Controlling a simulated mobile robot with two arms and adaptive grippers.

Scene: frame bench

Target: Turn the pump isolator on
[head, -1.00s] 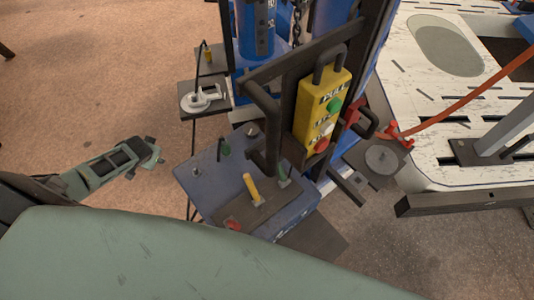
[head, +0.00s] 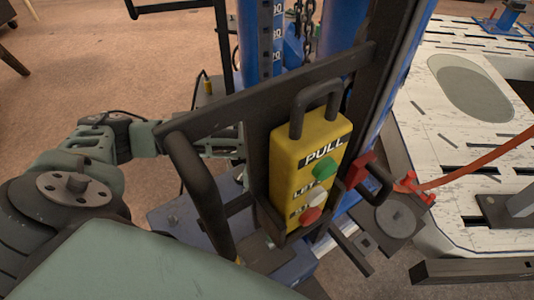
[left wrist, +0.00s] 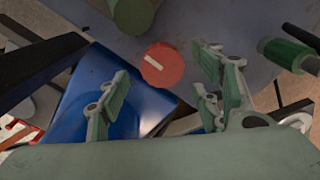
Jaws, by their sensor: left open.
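The left wrist view shows a round red knob (left wrist: 163,65) with a white bar across its face, on a grey-blue surface; it looks like the pump isolator. My left gripper (left wrist: 165,98) is open and empty. Its fingers stand on either side of the knob in that picture, apart from it. In the head view my left arm reaches in from the left, and its gripper end (head: 220,141) goes behind the black frame. The fingertips and the knob are hidden there. My right gripper is in neither view.
A black tubular frame (head: 270,90) carries a yellow button box (head: 318,140) with green, white and red buttons. The blue unit (head: 172,218) stands below. A green cylinder (left wrist: 132,14) and a green-sleeved part (left wrist: 283,53) flank the knob. A white perforated table (head: 450,130) is at right.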

